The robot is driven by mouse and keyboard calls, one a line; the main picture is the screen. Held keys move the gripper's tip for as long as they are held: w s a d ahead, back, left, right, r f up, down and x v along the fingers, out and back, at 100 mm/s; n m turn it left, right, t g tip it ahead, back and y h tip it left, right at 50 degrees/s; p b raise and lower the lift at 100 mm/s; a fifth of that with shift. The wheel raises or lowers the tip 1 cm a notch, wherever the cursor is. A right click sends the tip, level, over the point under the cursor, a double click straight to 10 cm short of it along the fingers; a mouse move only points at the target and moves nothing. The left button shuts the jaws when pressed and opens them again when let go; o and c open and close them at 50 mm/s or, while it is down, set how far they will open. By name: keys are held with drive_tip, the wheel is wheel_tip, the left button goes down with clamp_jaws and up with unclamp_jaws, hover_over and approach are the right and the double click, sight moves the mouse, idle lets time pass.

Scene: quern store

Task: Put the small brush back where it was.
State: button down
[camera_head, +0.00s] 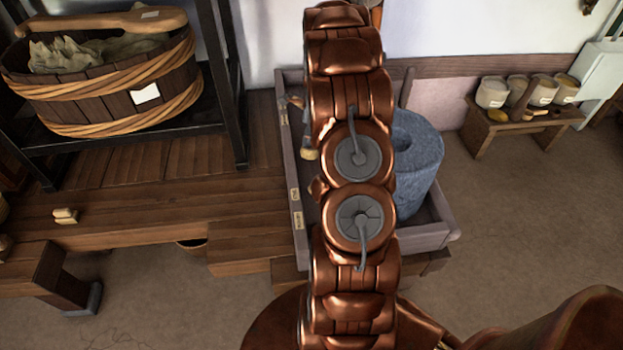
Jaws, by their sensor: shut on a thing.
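My copper arm runs up the middle of the picture and covers much of the grey wooden trough (299,242). My gripper does not show; the arm hides it or it is out of the picture. A small tan-ended thing (309,154) shows at the arm's left edge, inside the trough's left wall. It may be a brush, but it is partly covered and I cannot tell whether anything holds it. Small pale labels (295,193) are on the trough's left wall. A blue-grey round stone (416,165) stands in the trough, partly behind the arm.
A rope-bound wooden tub (95,105) with a sack and a wooden tool stands on a black-framed rack at left. Plank platforms (140,215) lie below. A low bench (490,132) at right holds several pots. The floor (530,220) at right is clear.

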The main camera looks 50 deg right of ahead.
drive_tip(key=shift+s+d+f, duration=0.15)
drive_tip(key=shift+d, duration=0.15)
drive_tip(key=shift+f+m, duration=0.3)
drive_tip(key=shift+f, duration=4.6)
drive_tip(key=shift+f, duration=0.1)
drive_tip(key=c, duration=0.8)
unclamp_jaws()
